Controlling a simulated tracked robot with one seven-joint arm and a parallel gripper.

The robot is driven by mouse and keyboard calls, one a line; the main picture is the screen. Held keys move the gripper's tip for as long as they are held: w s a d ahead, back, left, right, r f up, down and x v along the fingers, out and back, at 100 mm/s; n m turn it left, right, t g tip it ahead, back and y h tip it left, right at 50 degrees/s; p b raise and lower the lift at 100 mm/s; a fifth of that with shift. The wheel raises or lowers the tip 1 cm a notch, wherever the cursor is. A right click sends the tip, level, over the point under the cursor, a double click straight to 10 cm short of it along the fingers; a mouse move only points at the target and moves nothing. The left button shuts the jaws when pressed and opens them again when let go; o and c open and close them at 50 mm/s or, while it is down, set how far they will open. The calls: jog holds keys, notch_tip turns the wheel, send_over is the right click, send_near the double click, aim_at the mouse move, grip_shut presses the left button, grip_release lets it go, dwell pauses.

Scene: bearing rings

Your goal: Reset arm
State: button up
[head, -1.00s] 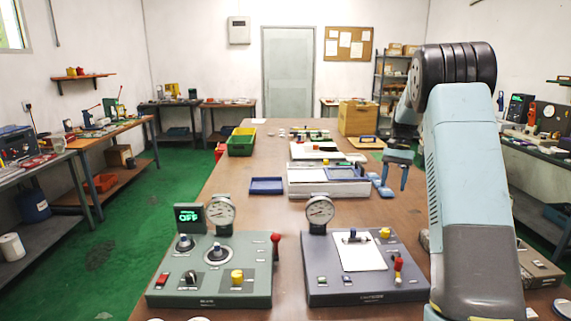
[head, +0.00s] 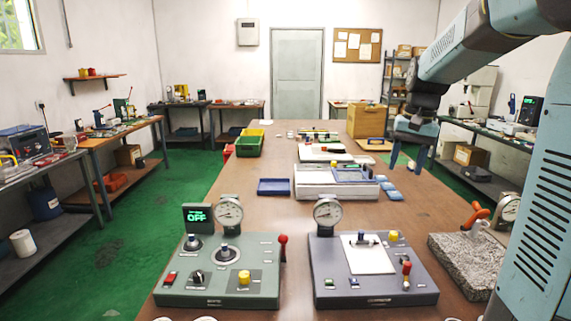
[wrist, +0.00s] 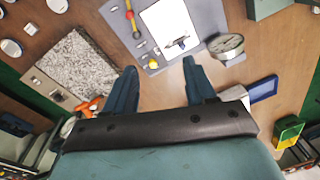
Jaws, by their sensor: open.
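My gripper (head: 404,162) hangs over the right side of the long table in the head view, its blue fingers apart and empty. In the wrist view the two blue fingers (wrist: 160,85) spread open with nothing between them. Beyond the fingertips lie the dark grey control panel (wrist: 205,22) with a white sheet (wrist: 170,25) and a round gauge (wrist: 227,44). The same dark grey panel (head: 330,270) stands at the front of the table in the head view, well below and in front of my gripper.
A green panel (head: 215,287) with a gauge stands front left. A speckled stone plate (head: 465,260) with an orange-handled item (head: 476,217) lies front right. A white tray box (head: 320,188), blue tray (head: 273,187) and green bin (head: 249,146) stand farther back.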

jog(key=s+a+f+n+t, duration=0.1)
jog(key=s+a+n+t, duration=0.1)
jog(key=s, duration=1)
jog(key=s+a+n+t+h, duration=0.1)
jog(key=s+a+t, duration=0.2)
jog(key=s, duration=0.9)
jog(key=shift+a+f+n, duration=0.35)
jog(key=shift+a+n, duration=0.05)
jog(key=shift+a, duration=0.4)
jog(key=shift+c, duration=0.4)
